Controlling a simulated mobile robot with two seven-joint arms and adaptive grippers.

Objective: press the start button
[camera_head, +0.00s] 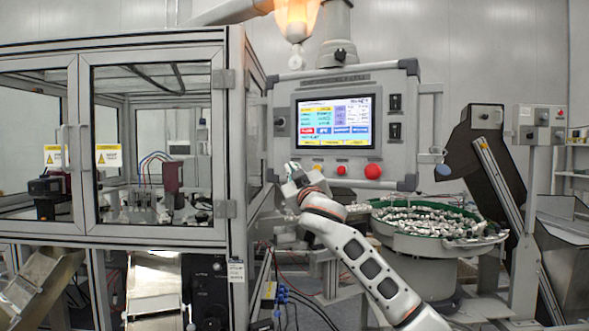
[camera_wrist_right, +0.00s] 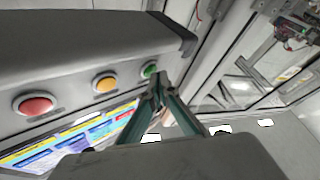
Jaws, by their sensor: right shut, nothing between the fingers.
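The control panel (camera_head: 283,95) carries a row of buttons under its screen. The green button (camera_wrist_right: 149,70) shows in the right wrist view, at the end of the row beside the orange-yellow button (camera_wrist_right: 105,82). In the head view my right gripper (camera_head: 294,172) is at the panel's lower left and largely hides the green button. In the right wrist view the gripper's fingers (camera_wrist_right: 158,83) are together and empty, with their tips close beside the green button. Whether they touch it I cannot tell. My left gripper is not in view.
A red button (camera_head: 341,170) and a larger red knob (camera_head: 373,171) sit farther right on the panel. A glazed cabinet (camera_head: 237,150) stands left of the panel. A bowl feeder (camera_head: 410,243) full of small parts stands to the lower right. An orange lamp (camera_head: 296,18) glows above.

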